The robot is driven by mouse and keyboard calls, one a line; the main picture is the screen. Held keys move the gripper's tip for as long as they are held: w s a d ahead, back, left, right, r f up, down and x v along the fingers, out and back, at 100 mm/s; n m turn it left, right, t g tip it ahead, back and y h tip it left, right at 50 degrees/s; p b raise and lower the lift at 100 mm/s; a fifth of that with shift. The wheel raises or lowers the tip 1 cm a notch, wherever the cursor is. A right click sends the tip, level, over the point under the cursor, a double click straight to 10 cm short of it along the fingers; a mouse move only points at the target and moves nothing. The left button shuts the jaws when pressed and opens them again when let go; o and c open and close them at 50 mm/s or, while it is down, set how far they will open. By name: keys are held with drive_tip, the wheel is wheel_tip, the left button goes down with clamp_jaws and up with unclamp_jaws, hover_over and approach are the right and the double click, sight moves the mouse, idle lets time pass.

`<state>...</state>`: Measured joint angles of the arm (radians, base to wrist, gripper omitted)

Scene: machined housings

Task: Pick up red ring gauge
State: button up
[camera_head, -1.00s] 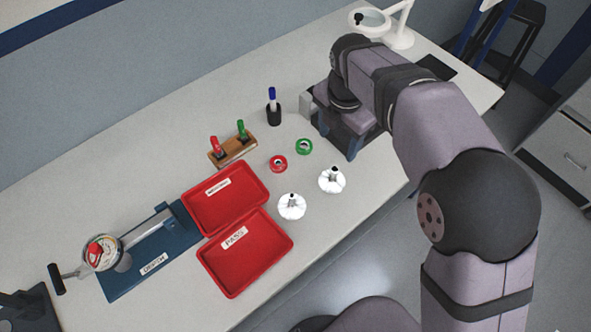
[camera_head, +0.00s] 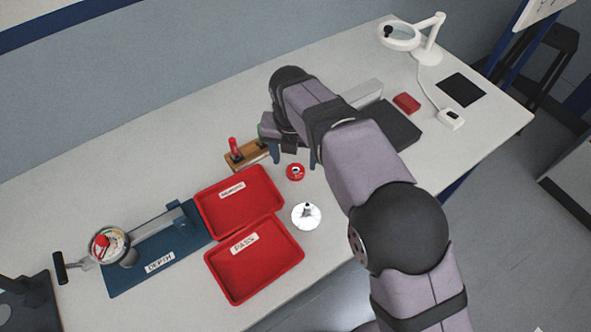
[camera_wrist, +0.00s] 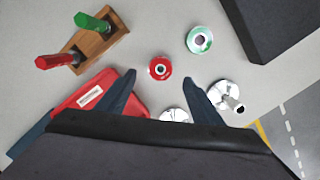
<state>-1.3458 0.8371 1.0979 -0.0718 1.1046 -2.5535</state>
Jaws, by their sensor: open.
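The red ring gauge (camera_head: 295,172) lies flat on the bench, just right of the upper red tray. In the wrist view the red ring gauge (camera_wrist: 160,68) sits ahead of my fingertips, roughly centred between them, with its dark hole showing. My gripper (camera_wrist: 160,82) is open and empty, its two blue fingers apart. In the head view my gripper (camera_head: 294,160) is above the bench near the ring, partly hidden by my wrist. A green ring gauge (camera_wrist: 199,40) lies to the right of the red one in the wrist view.
A wooden stand with red and green handled plug gauges (camera_wrist: 95,40) is at left. Two red trays, one marked PASS (camera_head: 254,262), lie left of a silver-white machined housing (camera_head: 306,215). A second housing (camera_wrist: 226,95) is near my right finger. A dark block (camera_wrist: 275,25) stands at right.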

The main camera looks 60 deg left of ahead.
sight(295, 167)
drive_tip(key=shift+w+a+f+p, duration=0.15)
drive_tip(key=shift+f+p, duration=0.35)
drive_tip(key=shift+f, duration=0.8)
drive_tip(key=shift+w+a+f+p, duration=0.15)
drive_tip(key=shift+f+p, duration=0.35)
drive_tip(key=shift+f, duration=0.8)
drive_tip(key=shift+d, duration=0.1)
drive_tip(key=c, duration=1.2)
